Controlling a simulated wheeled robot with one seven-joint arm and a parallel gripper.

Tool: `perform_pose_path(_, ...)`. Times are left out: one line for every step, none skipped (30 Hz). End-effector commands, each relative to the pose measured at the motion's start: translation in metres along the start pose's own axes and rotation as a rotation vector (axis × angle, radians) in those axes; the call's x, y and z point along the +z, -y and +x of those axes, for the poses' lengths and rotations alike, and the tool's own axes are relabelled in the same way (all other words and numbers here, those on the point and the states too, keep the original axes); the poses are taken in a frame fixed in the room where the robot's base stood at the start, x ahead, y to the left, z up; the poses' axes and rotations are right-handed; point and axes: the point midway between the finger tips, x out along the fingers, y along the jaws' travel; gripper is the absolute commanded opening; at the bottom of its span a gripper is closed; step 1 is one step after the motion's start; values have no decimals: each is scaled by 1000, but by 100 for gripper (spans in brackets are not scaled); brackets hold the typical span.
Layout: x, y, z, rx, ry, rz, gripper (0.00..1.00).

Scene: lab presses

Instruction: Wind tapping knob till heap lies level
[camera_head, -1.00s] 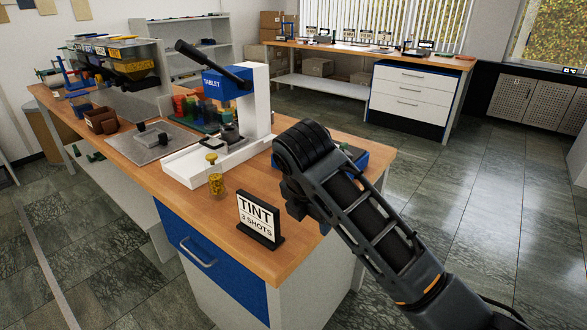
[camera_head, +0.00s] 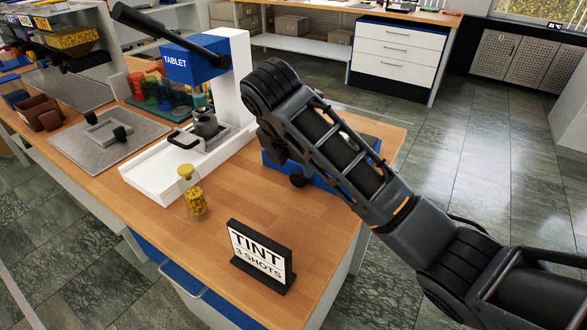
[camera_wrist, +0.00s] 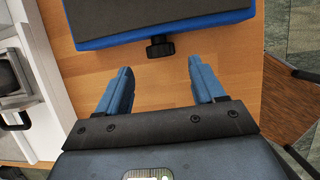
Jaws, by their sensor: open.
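The black ridged knob (camera_wrist: 160,47) sticks out from the near side of the blue-edged device (camera_wrist: 165,41), which has a dark flat top. In the head view I see a dark round knob (camera_head: 298,180) on the front of the blue device (camera_head: 318,184), partly hidden behind my arm. My gripper (camera_wrist: 160,70) is open, with its two blue fingers apart. The fingertips are just short of the knob, one to each side of its line, and nothing is between them. The head view does not clearly show my gripper. I see no heap in either view.
The tablet press (camera_head: 240,75) and its white base (camera_head: 150,181) stand left of the device.

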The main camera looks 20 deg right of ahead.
Motion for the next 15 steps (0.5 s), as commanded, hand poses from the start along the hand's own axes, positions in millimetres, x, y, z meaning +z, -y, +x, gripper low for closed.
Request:
perform_pose_path(-1,1,10,-3,-1,1,68)
perform_pose_path(-1,1,15,-3,-1,1,68)
perform_pose_path(0,1,20,-4,-2,1,68)
perform_pose_path(0,1,25,-4,-2,1,68)
perform_pose_path(0,1,29,-4,-2,1,68)
perform_pose_path(0,1,35,-3,-1,0,68)
perform_pose_path(-1,1,40,-4,-2,0,68)
perform_pose_path(-1,1,43,-3,-1,0,68)
perform_pose_path(0,0,48,-2,-1,0,68)
perform_pose_path(0,1,51,-3,-1,0,68)
perform_pose_path(0,0,54,-2,-1,0,68)
perform_pose_path(0,0,57,-1,-1,0,68)
perform_pose_path(-1,0,59,-1,-1,0,68)
perform_pose_path(-1,0,61,-1,-1,0,68)
perform_pose_path(-1,0,62,-1,-1,0,68)
